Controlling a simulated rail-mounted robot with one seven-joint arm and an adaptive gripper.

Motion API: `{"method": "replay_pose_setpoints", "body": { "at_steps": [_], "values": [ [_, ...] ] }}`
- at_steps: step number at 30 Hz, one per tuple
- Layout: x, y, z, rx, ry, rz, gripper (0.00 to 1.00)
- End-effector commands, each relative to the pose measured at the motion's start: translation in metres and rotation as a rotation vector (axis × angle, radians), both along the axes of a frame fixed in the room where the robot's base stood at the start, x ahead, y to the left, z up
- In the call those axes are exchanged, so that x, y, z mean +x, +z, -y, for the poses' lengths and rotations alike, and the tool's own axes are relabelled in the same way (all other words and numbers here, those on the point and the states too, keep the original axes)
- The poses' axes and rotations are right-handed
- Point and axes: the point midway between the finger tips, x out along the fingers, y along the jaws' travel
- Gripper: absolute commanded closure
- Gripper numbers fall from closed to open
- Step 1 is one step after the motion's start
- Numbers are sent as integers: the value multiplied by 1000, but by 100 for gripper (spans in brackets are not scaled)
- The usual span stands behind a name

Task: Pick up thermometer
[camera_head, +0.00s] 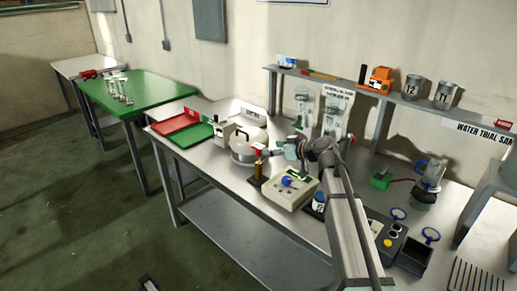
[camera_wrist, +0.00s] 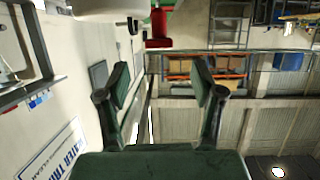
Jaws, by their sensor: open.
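My gripper (camera_wrist: 160,82) is open and empty in the wrist view, its two dark fingers spread apart. In the head view my gripper (camera_head: 274,152) is over the steel bench, pointing left. Just left of it stands a slim upright piece with a red top and a yellowish body (camera_head: 258,171) on a dark base. A red piece (camera_wrist: 158,28) with a narrow neck, perhaps the same one, shows beyond the gap between the fingers in the wrist view. I cannot tell whether it is the thermometer; no other thermometer is clearly made out.
A pale rounded pot (camera_head: 243,151) stands close behind the red-topped piece. A pale control box (camera_head: 290,188) lies in front, below my arm. Red (camera_head: 176,122) and green (camera_head: 191,135) trays lie to the left. A shelf (camera_head: 420,105) with cans runs behind on the right.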

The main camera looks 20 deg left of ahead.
Motion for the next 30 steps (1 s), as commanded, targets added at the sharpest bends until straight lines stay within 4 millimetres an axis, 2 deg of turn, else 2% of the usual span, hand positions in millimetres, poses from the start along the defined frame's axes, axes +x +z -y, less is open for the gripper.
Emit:
{"method": "replay_pose_setpoints", "body": {
  "at_steps": [3,14,24,30],
  "values": [
    [8,-5,-18,0,2,-2,33],
    [15,-13,-36,0,1,-2,33],
    [31,-28,-72,0,1,-1,33],
    [31,-32,-75,0,0,-1,33]
  ]
}}
